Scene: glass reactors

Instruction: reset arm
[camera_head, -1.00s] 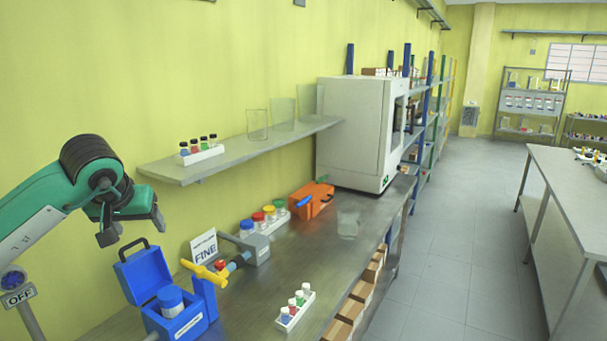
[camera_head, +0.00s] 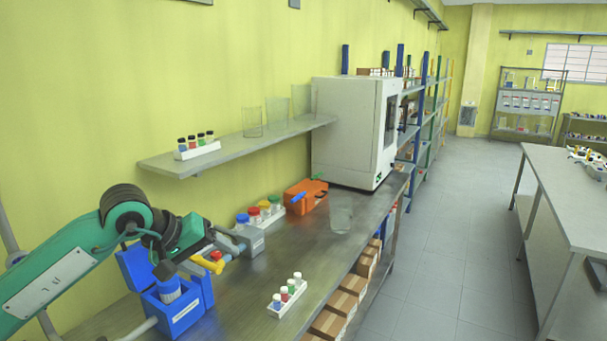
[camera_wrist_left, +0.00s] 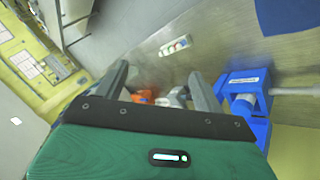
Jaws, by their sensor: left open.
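My left gripper (camera_head: 196,256) comes in from the left, low over the back of the bench, with its fingers apart. In the wrist view its two dark fingers (camera_wrist_left: 158,72) stand apart with nothing held between them. An open blue box (camera_head: 182,318) with a blue-labelled jar (camera_head: 169,289) inside stands just below and beside the gripper. I cannot tell whether they touch. The box also shows in the wrist view (camera_wrist_left: 243,88), to the right of the fingers. The yellow-handled valve (camera_head: 209,265) is partly hidden by the gripper. My right gripper is not in view.
A white rack of vials (camera_head: 285,296) stands near the bench's front edge. Coloured-cap jars (camera_head: 262,211), an orange box (camera_head: 306,196) and a glass beaker (camera_head: 341,218) stand farther back. A wall shelf (camera_head: 235,150) overhangs the bench. The middle of the bench (camera_head: 270,268) is clear.

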